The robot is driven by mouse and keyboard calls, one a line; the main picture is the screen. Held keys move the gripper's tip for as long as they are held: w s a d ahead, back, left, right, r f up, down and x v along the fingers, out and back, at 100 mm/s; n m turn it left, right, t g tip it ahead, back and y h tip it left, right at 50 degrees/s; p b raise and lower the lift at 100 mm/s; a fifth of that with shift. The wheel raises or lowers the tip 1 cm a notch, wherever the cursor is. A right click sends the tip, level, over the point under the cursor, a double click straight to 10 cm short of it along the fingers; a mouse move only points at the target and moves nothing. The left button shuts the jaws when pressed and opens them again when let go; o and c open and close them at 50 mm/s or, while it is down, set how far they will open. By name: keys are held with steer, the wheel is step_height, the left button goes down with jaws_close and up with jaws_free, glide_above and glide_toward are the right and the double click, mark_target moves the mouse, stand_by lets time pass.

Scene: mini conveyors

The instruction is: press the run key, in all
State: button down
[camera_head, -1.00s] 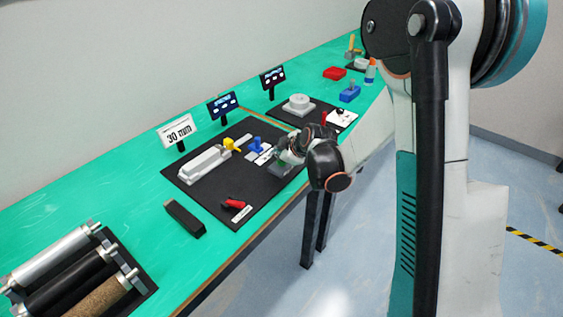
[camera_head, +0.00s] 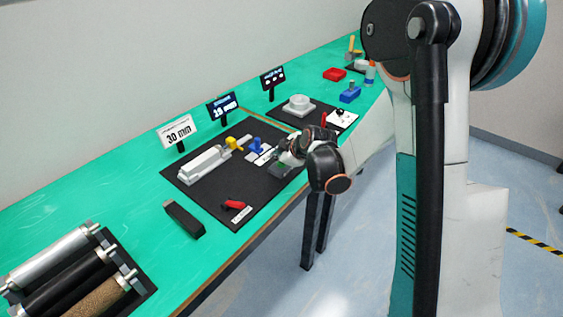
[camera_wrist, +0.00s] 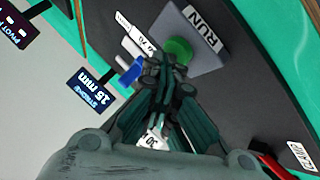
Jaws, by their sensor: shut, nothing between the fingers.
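The run key is a round green button (camera_wrist: 178,48) on a grey box (camera_wrist: 205,40) labelled RUN, seen in the wrist view. My gripper (camera_wrist: 172,66) is shut and empty, with its fingertips overlapping the button's near edge in that view. I cannot tell whether they touch it. In the head view my gripper (camera_head: 285,148) is over the right edge of the black board (camera_head: 225,185).
The board also carries a pale block unit (camera_head: 204,164), a yellow part (camera_head: 235,143), a blue part (camera_head: 257,144) and a red lever (camera_head: 235,205). A 30 mm sign (camera_head: 178,132) and a dark display (camera_head: 222,107) stand behind. Rollers (camera_head: 60,265) lie at the front left.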

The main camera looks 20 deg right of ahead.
mark_target(280, 165)
steer(key=shift+r+p, duration=0.55)
steer(key=shift+r, duration=0.4)
steer(key=shift+r+p, duration=1.6)
steer(key=shift+r, duration=0.85)
steer(key=s+r+m+g+h, duration=0.1)
steer(key=s+r+m, duration=0.5)
steer(key=s+r, duration=0.8)
steer(key=s+m+h, duration=0.1)
steer(key=s+m, duration=0.5)
steer(key=s, duration=1.3)
steer(key=shift+s+d+f+m+g+h, duration=0.15)
steer(key=shift+d+f+m+g+h, duration=0.15)
steer(key=shift+d+g+h, duration=0.1)
